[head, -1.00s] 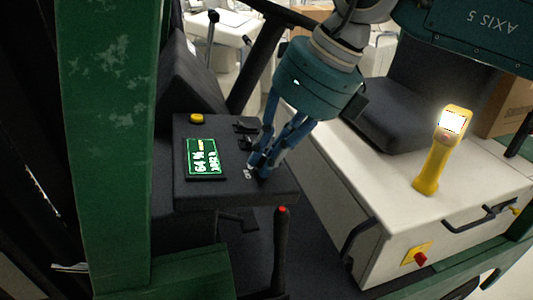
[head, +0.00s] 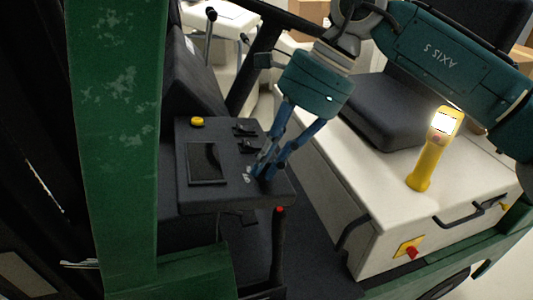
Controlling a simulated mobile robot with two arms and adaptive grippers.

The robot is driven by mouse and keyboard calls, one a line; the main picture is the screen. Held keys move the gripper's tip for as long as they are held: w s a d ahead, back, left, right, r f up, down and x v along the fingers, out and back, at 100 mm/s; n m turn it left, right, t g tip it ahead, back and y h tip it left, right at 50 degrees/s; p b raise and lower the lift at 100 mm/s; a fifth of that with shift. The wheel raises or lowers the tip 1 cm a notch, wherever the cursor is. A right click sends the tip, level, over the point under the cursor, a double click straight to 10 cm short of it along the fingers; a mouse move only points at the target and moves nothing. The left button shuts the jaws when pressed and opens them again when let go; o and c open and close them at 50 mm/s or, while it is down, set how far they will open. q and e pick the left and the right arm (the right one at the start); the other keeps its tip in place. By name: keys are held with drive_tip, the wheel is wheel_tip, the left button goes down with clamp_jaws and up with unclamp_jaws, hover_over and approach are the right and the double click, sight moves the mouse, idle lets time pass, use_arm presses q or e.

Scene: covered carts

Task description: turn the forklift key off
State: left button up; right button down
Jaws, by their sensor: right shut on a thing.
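The forklift's dark control console (head: 222,198) stands left of centre in the head view. Its display (head: 207,163) is dark. My right gripper (head: 262,172) reaches down from the upper right to the console's right side. Its blue fingers are shut at the key's place; the key itself is hidden between the fingertips. Small white markings show on the panel just left of the fingertips. My left gripper is not in view.
A yellow button (head: 197,122) and small black switches (head: 246,130) sit on the console. A red-tipped lever (head: 279,240) stands just below it. A yellow handheld device (head: 428,160) stands on the white body (head: 380,215) at right. A green post (head: 115,130) rises at left.

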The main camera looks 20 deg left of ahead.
drive_tip(key=shift+w+r+n, duration=0.1)
drive_tip(key=shift+r+n, duration=0.05)
drive_tip(key=shift+n, duration=0.45)
drive_tip(key=shift+p, duration=0.3)
drive_tip(key=c, duration=1.8)
unclamp_jaws()
drive_tip(key=shift+o, duration=0.2)
drive_tip(key=v, duration=1.2)
drive_tip(key=shift+w, duration=0.25)
